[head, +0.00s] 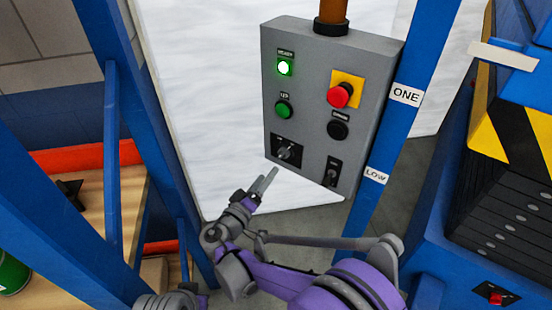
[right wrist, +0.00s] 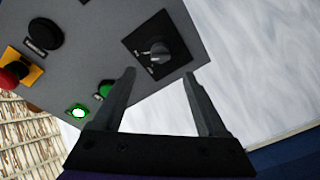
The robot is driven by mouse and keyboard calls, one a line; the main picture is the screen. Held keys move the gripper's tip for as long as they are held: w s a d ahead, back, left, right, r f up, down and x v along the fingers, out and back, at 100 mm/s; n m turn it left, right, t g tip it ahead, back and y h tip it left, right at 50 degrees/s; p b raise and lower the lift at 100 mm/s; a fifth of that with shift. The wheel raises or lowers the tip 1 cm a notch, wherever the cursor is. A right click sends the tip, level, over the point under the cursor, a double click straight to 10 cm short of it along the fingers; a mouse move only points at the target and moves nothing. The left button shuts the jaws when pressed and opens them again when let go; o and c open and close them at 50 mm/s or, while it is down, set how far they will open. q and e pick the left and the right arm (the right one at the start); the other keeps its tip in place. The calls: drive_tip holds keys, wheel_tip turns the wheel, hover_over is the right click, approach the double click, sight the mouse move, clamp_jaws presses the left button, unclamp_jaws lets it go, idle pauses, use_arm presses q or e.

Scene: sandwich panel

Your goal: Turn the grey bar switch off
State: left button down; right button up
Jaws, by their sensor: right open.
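The grey bar switch (head: 286,152) is a grey handle on a black square plate at the lower left of the grey control panel (head: 310,109). Its bar sits at a slant; the small marks around it are too small to read. It also shows in the right wrist view (right wrist: 157,51), beyond the fingertips. My right gripper (head: 267,180) is open and empty, just below and left of the switch in the head view, apparently apart from it. Both its fingers (right wrist: 159,78) show in the right wrist view with nothing between them. My left gripper is not in view.
The panel also carries a lit green lamp (head: 285,68), a green button (head: 284,109), a red button on yellow (head: 340,95), a black button (head: 338,130) and a small black switch (head: 333,171). Blue posts (head: 391,110) stand either side; wooden shelves (head: 95,238) are left.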

sight(280, 158)
drive_tip(key=x, duration=0.9)
drive_tip(key=shift+w+d+p, duration=0.1)
drive_tip(key=shift+w+p, duration=0.05)
drive_tip(key=shift+p, duration=0.2)
drive_tip(key=shift+c, duration=0.2)
clamp_jaws()
